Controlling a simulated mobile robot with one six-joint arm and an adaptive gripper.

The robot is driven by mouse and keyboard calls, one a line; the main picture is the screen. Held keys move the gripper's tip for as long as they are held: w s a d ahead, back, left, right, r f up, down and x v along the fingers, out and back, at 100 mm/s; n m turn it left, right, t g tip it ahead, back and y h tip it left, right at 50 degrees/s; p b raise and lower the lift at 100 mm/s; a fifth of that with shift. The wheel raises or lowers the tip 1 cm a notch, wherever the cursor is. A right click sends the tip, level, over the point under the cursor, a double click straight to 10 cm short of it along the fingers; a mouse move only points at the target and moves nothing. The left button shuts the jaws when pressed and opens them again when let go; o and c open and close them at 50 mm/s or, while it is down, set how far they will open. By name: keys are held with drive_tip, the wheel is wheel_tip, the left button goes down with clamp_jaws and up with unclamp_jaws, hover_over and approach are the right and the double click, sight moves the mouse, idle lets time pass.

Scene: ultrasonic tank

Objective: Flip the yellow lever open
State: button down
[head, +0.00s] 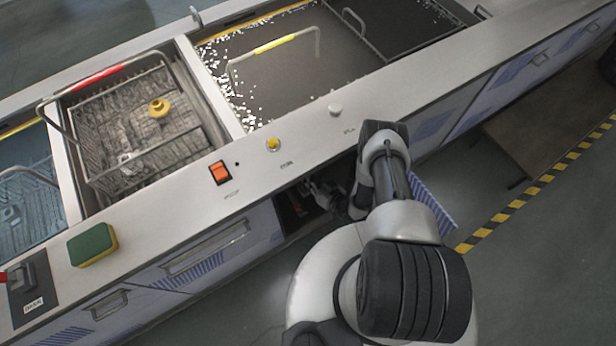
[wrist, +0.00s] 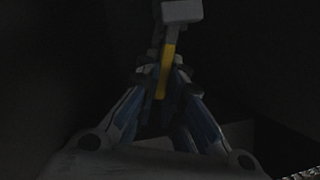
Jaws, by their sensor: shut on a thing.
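The yellow lever (wrist: 165,72) shows in the dark wrist view as a narrow yellow strip below a grey block-like part (wrist: 181,11). My gripper (wrist: 162,75) is shut on the lever, with a finger on each side of it. In the head view my gripper (head: 322,192) is partly in shadow, reaching into an opening under the counter. The lever cannot be made out in the head view.
The tank counter (head: 310,130) carries an orange switch (head: 220,172), a yellow knob (head: 272,144), a white knob (head: 335,109) and a green-yellow sponge (head: 92,245). A wire basket (head: 110,165) sits in a tank. An open cabinet door (head: 434,204) stands right of my arm.

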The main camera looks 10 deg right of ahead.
drive_tip(key=shift+s+f, duration=0.1)
drive_tip(key=c, duration=1.7)
unclamp_jaws()
wheel_tip(320, 180, up, 10)
drive_tip(key=shift+r, duration=0.1)
